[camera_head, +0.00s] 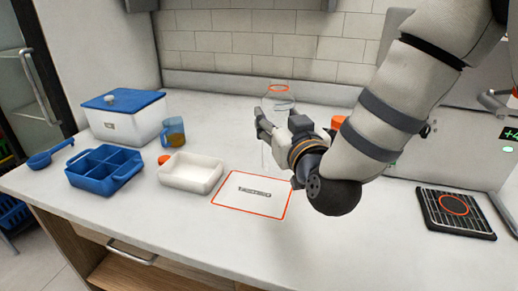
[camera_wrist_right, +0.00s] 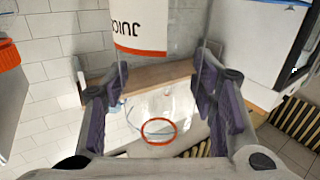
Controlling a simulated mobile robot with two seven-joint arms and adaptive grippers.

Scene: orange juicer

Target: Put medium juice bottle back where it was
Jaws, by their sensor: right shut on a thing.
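The juice bottle is clear, with an orange ring at its top (camera_head: 278,87) in the head view. My right gripper (camera_head: 268,124) is shut around the bottle's side, below the ring. In the wrist view the ring (camera_wrist_right: 158,131) lies between the fingers of my right gripper (camera_wrist_right: 160,95), and a white label with an orange band and upside-down lettering (camera_wrist_right: 138,30) shows at the top. The bottle's lower part is faint and partly hidden, so I cannot tell whether it touches the counter. My left gripper is not in view.
A white mat with an orange outline (camera_head: 235,200) lies in front of the bottle. Left are a white tray (camera_head: 190,178), blue divided tray (camera_head: 105,170), jug (camera_head: 174,134), lidded box (camera_head: 125,118) and blue scoop (camera_head: 45,158). A black grate (camera_head: 453,213) lies right. The tiled wall stands behind.

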